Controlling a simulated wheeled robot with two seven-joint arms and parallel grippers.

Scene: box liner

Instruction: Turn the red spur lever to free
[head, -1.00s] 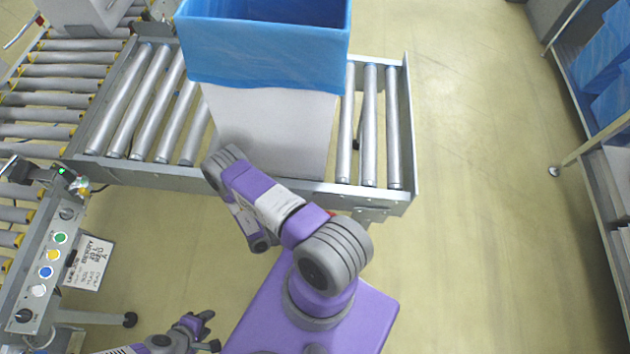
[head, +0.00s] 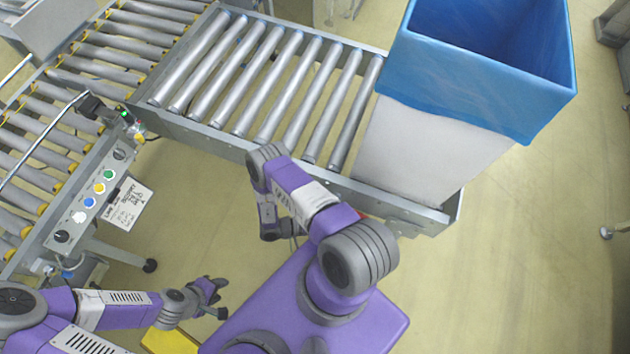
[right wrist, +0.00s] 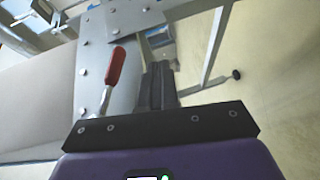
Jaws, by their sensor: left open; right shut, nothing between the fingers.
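The red spur lever (right wrist: 115,66) shows in the right wrist view, with a red grip on a thin metal stem beside a bolted grey plate (right wrist: 92,60). It points up the picture, tilted slightly right. My right gripper (right wrist: 160,70) is shut and empty, just right of the lever with a small gap between them. In the head view only a speck of red (head: 363,215) shows behind my right arm, and the right fingers are hidden. My left gripper (head: 214,292) is open and empty at the lower left, away from the spur.
The roller spur (head: 285,85) crosses the head view. A white carton (head: 425,150) with a blue liner (head: 470,85) stands at its right end. A control box (head: 85,200) with coloured buttons stands at left beside the main conveyor (head: 50,120). Open floor lies to the right.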

